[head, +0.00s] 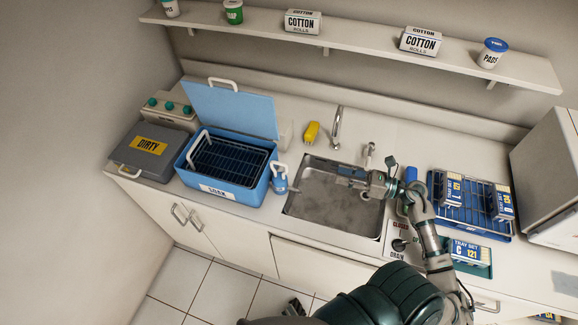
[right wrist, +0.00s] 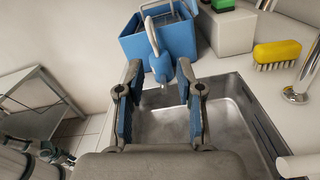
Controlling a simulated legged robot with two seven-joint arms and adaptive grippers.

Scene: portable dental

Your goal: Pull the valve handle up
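A blue valve with a pale handle (head: 279,178) is on the right side of the blue SOAK tub (head: 240,196), beside the sink. In the right wrist view the valve (right wrist: 158,66) shows beyond my fingertips, its pale handle (right wrist: 152,32) leaning up and left. My right gripper (head: 345,176) is over the sink, pointing left toward the valve. Its two blue-padded fingers (right wrist: 160,95) are wide apart with nothing between them, and a gap separates them from the valve. A dark part at the bottom of the head view may be my left gripper (head: 294,307); its fingers cannot be made out.
The steel sink (head: 310,215) lies below my right gripper. A yellow brush (head: 312,132) and faucet (head: 336,128) stand behind it. A drain knob (head: 398,245) and blue rack (head: 470,206) with tray sets are right. A grey DIRTY box (head: 150,165) is left of the tub.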

